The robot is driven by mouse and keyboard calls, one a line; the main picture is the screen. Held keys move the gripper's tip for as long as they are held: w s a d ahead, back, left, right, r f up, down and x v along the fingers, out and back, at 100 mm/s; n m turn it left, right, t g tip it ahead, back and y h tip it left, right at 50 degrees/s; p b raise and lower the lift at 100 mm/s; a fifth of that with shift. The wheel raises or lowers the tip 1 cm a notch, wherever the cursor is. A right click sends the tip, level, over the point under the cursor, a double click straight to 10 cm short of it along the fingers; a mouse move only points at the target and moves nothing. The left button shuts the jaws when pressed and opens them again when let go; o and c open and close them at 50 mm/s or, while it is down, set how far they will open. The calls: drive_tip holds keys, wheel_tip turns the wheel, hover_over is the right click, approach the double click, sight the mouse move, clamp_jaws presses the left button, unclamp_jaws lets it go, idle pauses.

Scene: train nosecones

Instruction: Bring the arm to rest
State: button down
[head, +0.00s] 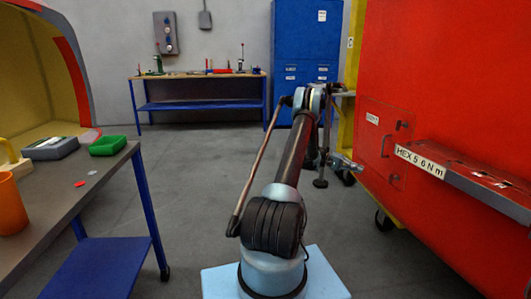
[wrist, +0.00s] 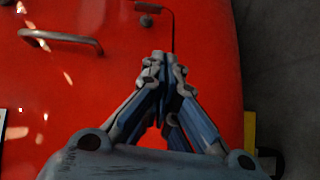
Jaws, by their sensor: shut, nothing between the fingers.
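My arm rises from my light blue base in the head view and bends down at its far end. My gripper (head: 348,163) hangs in front of the red nosecone (head: 440,80) and points right towards it. In the wrist view my gripper (wrist: 164,60) has its fingertips together and nothing between them. The red panel (wrist: 80,90) fills most of that view behind the fingers. The head view does not clearly show the gap between fingertips and panel.
A table (head: 95,185) with a green tray (head: 108,146), grey box (head: 50,148) and orange cup (head: 10,205) stands at left. A workbench (head: 200,75) and blue cabinet (head: 300,40) stand behind. Middle floor is clear.

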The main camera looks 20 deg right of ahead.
drive_tip(key=shift+r, duration=0.1)
drive_tip(key=w+a+r+n+t, duration=0.2)
drive_tip(key=a+r+n+t, duration=0.4)
drive_tip(key=a+r, duration=1.2)
drive_tip(key=s+a+r+t+y, duration=0.2)
drive_tip(key=s+a+r+t, duration=0.15)
drive_tip(key=a, duration=0.65)
drive_tip(key=s+a+f+n+t+y, duration=0.1)
drive_tip(key=s+a+n+t+y, duration=0.1)
drive_tip(key=s+a, duration=0.6)
drive_tip(key=s+a+f+n+t+y, duration=0.15)
drive_tip(key=s+a, duration=0.35)
drive_tip(key=a, duration=0.6)
drive_tip(key=s+a+f+n+t+y, duration=0.1)
drive_tip(key=s+a+f+y, duration=0.1)
drive_tip(key=s+a+f, duration=0.2)
drive_tip(key=s+a+f+n+t+y, duration=0.1)
drive_tip(key=s+a+f+y, duration=0.2)
drive_tip(key=s+a, duration=0.7)
wheel_tip(320, 180, down, 2)
drive_tip(key=shift+a+f+t, duration=0.1)
drive_tip(key=shift+a+t, duration=0.3)
drive_tip(key=shift+a, duration=0.15)
